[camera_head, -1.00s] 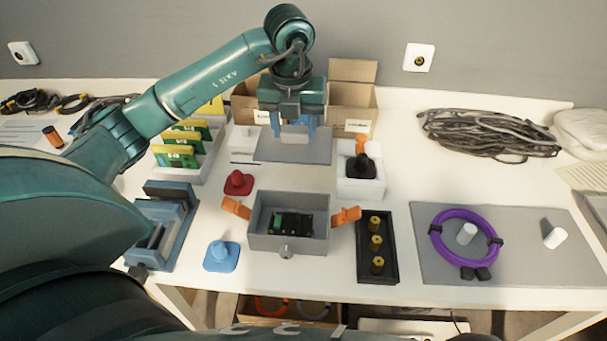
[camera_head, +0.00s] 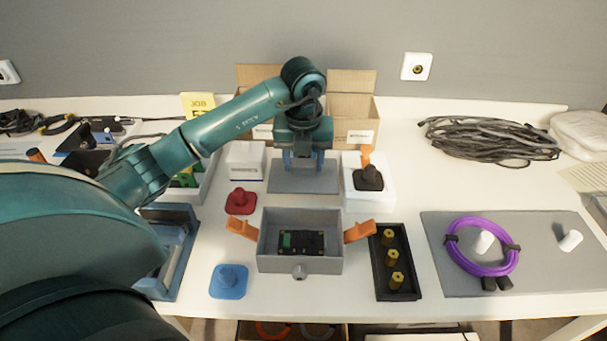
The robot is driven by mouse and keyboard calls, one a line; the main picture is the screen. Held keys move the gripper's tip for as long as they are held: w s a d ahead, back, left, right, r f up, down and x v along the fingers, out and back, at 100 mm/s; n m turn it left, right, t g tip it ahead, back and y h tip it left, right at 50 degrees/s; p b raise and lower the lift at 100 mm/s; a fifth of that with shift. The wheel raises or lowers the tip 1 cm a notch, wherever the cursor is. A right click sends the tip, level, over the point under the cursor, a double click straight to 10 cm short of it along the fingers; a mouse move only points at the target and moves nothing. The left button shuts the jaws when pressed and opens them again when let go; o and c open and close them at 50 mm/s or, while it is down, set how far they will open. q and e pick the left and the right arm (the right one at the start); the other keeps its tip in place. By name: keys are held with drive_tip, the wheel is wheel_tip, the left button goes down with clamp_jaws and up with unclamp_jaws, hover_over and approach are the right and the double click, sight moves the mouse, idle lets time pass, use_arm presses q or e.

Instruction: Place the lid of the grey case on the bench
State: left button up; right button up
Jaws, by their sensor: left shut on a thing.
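The grey case (camera_head: 300,264) stands open near the front of the bench (camera_head: 345,291), with a green and black board inside and orange latches spread on both sides. Its flat grey lid (camera_head: 303,184) is behind the case, between the white box and the white block. My left gripper (camera_head: 304,165) is above the lid, shut on its raised middle part, which the gripper mostly hides. I cannot tell whether the lid touches the bench. My right gripper is not in view.
A red knobbed piece (camera_head: 241,201) and a blue one (camera_head: 229,281) lie left of the case. A black tray (camera_head: 395,262) with brass pieces is right of it. A white block (camera_head: 367,187) stands close to the lid. Open cartons (camera_head: 352,108) are behind.

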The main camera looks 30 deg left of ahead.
sight(303, 167)
use_arm(q)
wheel_tip(303, 167, down, 3)
drive_tip(key=shift+f, duration=0.3)
drive_tip(key=shift+f, duration=0.1)
drive_tip(key=o, duration=1)
